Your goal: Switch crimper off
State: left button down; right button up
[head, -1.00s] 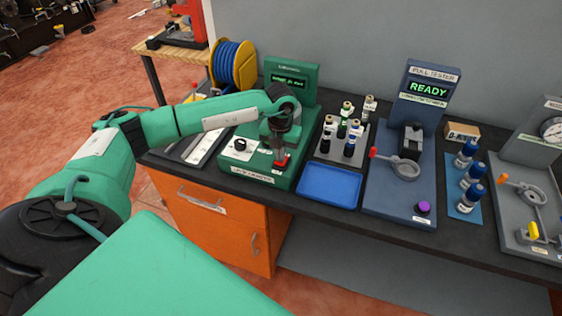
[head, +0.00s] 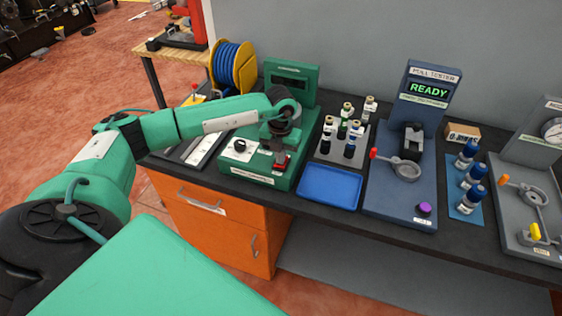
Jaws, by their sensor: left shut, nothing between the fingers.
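The crimper is the green machine (head: 250,175) on the bench, left of the blue tray. Its upright display (head: 290,83) is dark, with no lit text. A black and white knob (head: 240,146) sits on its top at the left. A red switch (head: 282,163) sits near its front right. My left gripper (head: 280,155) points down right at the red switch, shut with nothing held; its fingertips partly cover the switch, and I cannot tell whether they touch it. My right gripper is not in view.
A blue tray (head: 330,187) and a rack of several small bottles (head: 350,135) stand right of the crimper. The pull tester (head: 400,190) reads READY. Blue-capped bottles (head: 468,170) stand farther right. A blue hose reel (head: 233,66) stands behind my arm.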

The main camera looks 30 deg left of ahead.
pick_arm(q)
jog(key=shift+r+p, duration=1.6)
jog(key=shift+r, duration=1.75)
